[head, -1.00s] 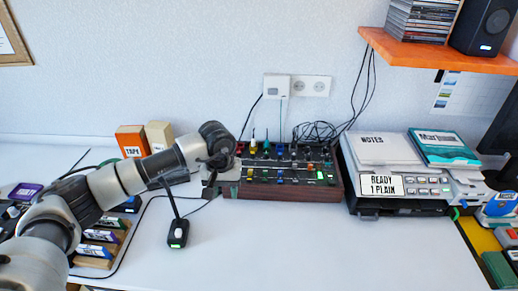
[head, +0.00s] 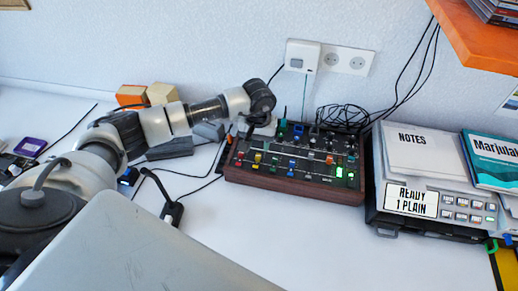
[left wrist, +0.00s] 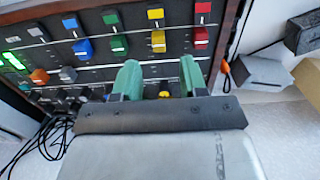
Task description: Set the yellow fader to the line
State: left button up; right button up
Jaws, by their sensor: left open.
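The mixer (head: 290,190) is a dark panel with wooden sides, coloured caps and knobs. In the left wrist view two yellow caps stand in one column, an upper one with a white stripe (left wrist: 155,14) and a lower one (left wrist: 158,41); I cannot tell which is the fader's. A yellow cap also shows in the head view (head: 258,157). My left gripper (left wrist: 160,75) is open above the panel, its green fingertips apart, just short of the yellow column. A yellow knob (left wrist: 164,94) shows between the fingers. My right gripper is not in view.
Red caps (left wrist: 201,37) and green caps (left wrist: 118,43) flank the yellow column. Cables (head: 342,118) lie behind the mixer. A device with notes (head: 418,150) stands at its right. The white table (head: 300,240) is clear in front.

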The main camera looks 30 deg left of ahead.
aim_at(259, 154)
pick_arm(q)
jog(key=shift+w+f, duration=0.15)
jog(key=shift+f, duration=2.45)
grip_shut()
